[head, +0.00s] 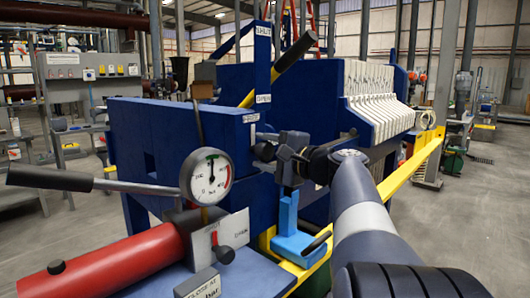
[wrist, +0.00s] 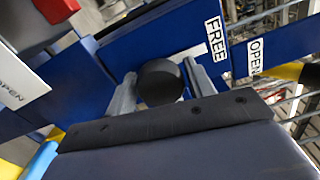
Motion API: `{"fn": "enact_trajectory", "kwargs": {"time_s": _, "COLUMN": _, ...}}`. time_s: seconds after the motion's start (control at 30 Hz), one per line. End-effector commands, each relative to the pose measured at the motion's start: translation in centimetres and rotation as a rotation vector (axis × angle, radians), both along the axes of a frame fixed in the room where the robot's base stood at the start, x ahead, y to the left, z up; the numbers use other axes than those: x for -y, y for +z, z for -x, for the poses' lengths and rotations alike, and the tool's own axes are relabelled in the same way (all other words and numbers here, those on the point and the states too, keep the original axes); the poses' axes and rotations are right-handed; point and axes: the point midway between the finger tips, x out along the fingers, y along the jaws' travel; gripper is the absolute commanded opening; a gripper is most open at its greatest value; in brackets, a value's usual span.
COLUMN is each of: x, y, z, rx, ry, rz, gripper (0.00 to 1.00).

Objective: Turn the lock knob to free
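The lock knob (wrist: 160,82) is a round black knob on the side of the blue press head, near a white FREE label (wrist: 215,40). In the wrist view it sits between the two grey fingers of my gripper (wrist: 160,87), one on each side. The fingers lie very close to its edges; whether they press on it cannot be told. In the head view my gripper (head: 264,147) reaches the side of the blue press head (head: 165,135) and mostly hides the knob. The knob's pointing direction is not clear.
A pressure gauge (head: 207,176), a red cylinder (head: 115,262) and a long black-handled pump lever (head: 50,179) stand at the left. A yellow lever with a black grip (head: 297,50) rises above the knob. White filter plates (head: 375,95) and a yellow rail (head: 410,165) lie right.

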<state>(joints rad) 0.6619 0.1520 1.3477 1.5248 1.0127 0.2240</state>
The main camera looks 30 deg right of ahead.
Motion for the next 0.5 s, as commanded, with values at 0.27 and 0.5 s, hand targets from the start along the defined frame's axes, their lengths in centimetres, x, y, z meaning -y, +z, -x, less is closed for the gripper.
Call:
{"fn": "enact_trajectory", "kwargs": {"time_s": 0.27, "x": 0.01, "y": 0.03, "z": 0.00, "rx": 0.001, "ry": 0.000, "rz": -0.001, "gripper": 0.65}}
{"fn": "enact_trajectory", "kwargs": {"time_s": 0.5, "x": 0.30, "y": 0.11, "z": 0.67, "rx": 0.001, "ry": -0.002, "rz": -0.002, "gripper": 0.65}}
